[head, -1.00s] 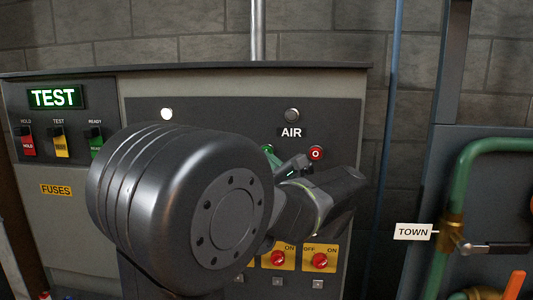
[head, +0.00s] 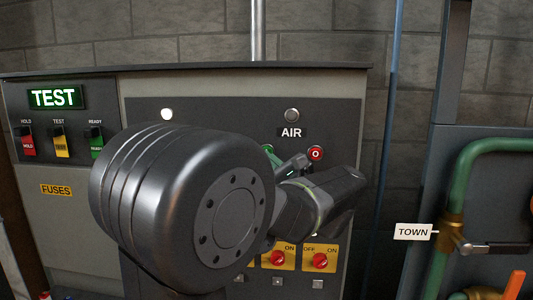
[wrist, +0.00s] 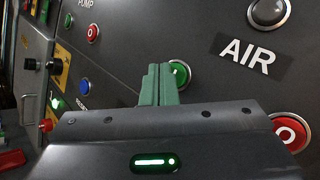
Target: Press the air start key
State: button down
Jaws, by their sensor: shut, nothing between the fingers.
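The green air start key (wrist: 180,74), marked with a white bar, sits on the dark panel below and left of the AIR label (wrist: 246,55) in the wrist view. My gripper (wrist: 158,70) is shut and empty, its green fingertips overlapping the left part of the key in that view. Whether the tips touch the key I cannot tell.
A grey lamp (head: 292,115) is above the AIR label. PUMP keys, green and red (wrist: 93,33), and a blue key (wrist: 84,86) lie left in the wrist view. Red knobs on yellow plates (head: 320,260) are below. A TOWN sign (head: 413,232) and green pipe stand right.

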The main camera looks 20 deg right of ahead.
jog(key=shift+w+d, duration=0.2)
jog(key=shift+w, duration=0.1)
jog(key=shift+w+d, duration=0.2)
jog(key=shift+w, duration=0.1)
dwell(0.7)
dwell(0.4)
jog(key=shift+s+a, duration=0.4)
jog(key=shift+s, duration=0.25)
jog(key=shift+s+a+b, duration=0.15)
jog(key=shift+s+a, duration=0.3)
jog(key=shift+s, duration=0.25)
jog(key=shift+s+a+b, duration=0.15)
jog(key=shift+s+a, duration=0.25)
jog(key=shift+s, duration=0.35)
jog(key=shift+s+a+b, duration=0.15)
jog(key=shift+s+a, duration=0.3)
jog(key=shift+s, duration=0.25)
jog(key=shift+w, duration=0.1)
jog(key=shift+s+a, duration=0.55)
jog(key=shift+s, duration=0.35)
jog(key=shift+s+a, duration=0.5)
jog(key=shift+s, duration=0.35)
